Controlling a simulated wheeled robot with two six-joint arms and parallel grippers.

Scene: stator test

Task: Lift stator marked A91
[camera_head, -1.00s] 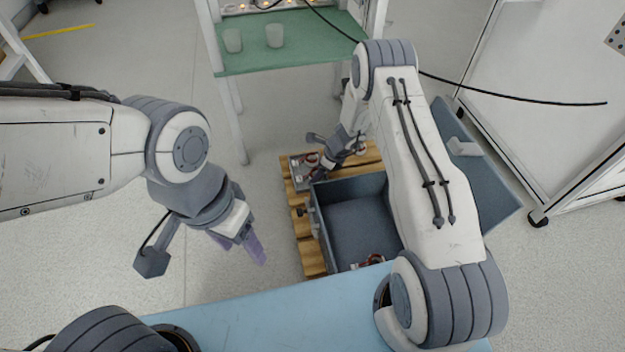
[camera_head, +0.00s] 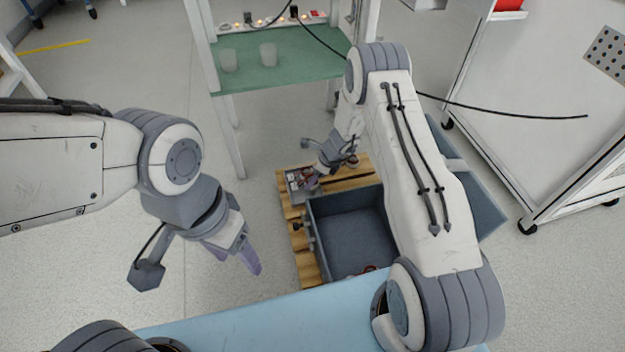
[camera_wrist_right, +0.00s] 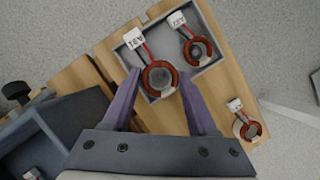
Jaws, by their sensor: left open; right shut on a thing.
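In the right wrist view a copper-coloured stator (camera_wrist_right: 160,78) with red leads and a white tag (camera_wrist_right: 134,38) lies between the fingers of my right gripper (camera_wrist_right: 160,75). The tag seems to read A91 or A31. My right gripper is shut on this stator, at a small grey tray (camera_wrist_right: 213,48). A second stator (camera_wrist_right: 198,51), with a tag like A37, lies in the tray's other part. A third tagged stator (camera_wrist_right: 248,128) lies on the wood at the right. In the head view my left gripper (camera_head: 238,262) is open and empty over the floor.
A large open grey box (camera_head: 313,232) stands on the wooden pallet (camera_head: 300,258), right beside the small tray. A blue surface (camera_head: 250,325) lies in front. A green-topped table (camera_head: 290,72) with two cups stands behind. A white cabinet (camera_head: 540,110) is at right.

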